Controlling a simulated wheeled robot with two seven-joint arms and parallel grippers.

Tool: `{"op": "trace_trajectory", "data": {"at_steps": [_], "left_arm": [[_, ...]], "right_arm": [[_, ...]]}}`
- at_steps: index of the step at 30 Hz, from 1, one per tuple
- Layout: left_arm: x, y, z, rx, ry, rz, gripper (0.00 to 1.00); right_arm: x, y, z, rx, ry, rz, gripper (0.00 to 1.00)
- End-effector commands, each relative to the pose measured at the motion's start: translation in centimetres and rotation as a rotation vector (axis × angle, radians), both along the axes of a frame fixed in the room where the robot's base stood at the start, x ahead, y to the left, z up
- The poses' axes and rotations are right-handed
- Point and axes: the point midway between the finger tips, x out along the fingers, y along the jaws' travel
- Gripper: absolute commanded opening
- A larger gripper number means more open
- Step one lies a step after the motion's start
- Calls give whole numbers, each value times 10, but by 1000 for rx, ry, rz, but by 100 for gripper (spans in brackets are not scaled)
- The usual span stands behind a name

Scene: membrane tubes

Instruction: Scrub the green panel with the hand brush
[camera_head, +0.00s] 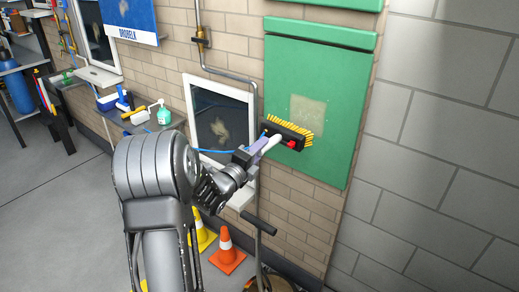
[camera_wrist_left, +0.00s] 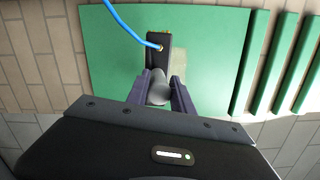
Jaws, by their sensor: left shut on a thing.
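The green panel (camera_head: 325,75) is on the brick wall right of centre in the head view, with a pale beige dirty patch (camera_head: 308,110) low on it. It also fills much of the left wrist view (camera_wrist_left: 215,60). My left gripper (camera_head: 262,146) is shut on the grey handle of the hand brush (camera_head: 285,134). The brush has a black head and yellow bristles, just below the patch and in front of the panel; whether the bristles touch it I cannot tell. In the left wrist view the handle (camera_wrist_left: 158,90) sits between both fingers. My right gripper is not in view.
A blue hose runs to the brush head. A framed window (camera_head: 222,118) and a pipe (camera_head: 228,75) are left of the panel. A shelf (camera_head: 140,122) holds bottles and brushes. An orange cone (camera_head: 227,250) and a yellow cone (camera_head: 203,236) stand on the floor below.

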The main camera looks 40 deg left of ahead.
Motion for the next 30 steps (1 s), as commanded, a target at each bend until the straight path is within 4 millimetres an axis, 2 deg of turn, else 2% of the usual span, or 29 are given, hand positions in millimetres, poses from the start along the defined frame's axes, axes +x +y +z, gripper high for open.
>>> {"op": "trace_trajectory", "data": {"at_steps": [3,18,30], "left_arm": [[8,0,5,3,-11,-1,0],[50,1,5,3,-11,-1,0],[57,1,5,2,-11,0,0]], "right_arm": [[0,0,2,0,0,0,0],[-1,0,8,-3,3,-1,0],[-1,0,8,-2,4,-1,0]]}}
